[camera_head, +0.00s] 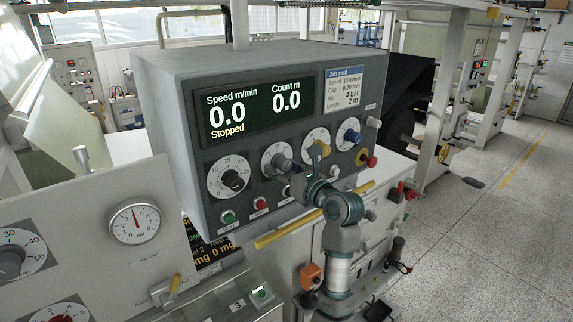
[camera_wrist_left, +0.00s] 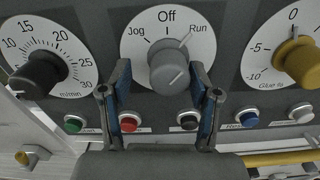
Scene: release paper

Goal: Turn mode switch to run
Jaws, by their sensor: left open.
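The mode switch (camera_wrist_left: 168,64) is a grey knob on a white dial marked Jog, Off and Run in the left wrist view. Its white line looks tilted to the upper right, toward Run. In the head view the mode switch (camera_head: 277,158) is partly covered by my gripper. My left gripper (camera_wrist_left: 161,74) is open, with one blue-lined finger on each side of the knob's lower part. I cannot tell whether the fingers touch it. The left gripper (camera_head: 300,168) is in front of the panel in the head view. My right gripper is not in view.
The speed knob (camera_wrist_left: 40,73) is to the left and the yellow glue knob (camera_wrist_left: 297,62) to the right, close by. A row of buttons, including a red one (camera_wrist_left: 129,124), lies below the dials. The display (camera_head: 258,115) reads 0.0 and Stopped. A yellow bar (camera_head: 290,229) runs below.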

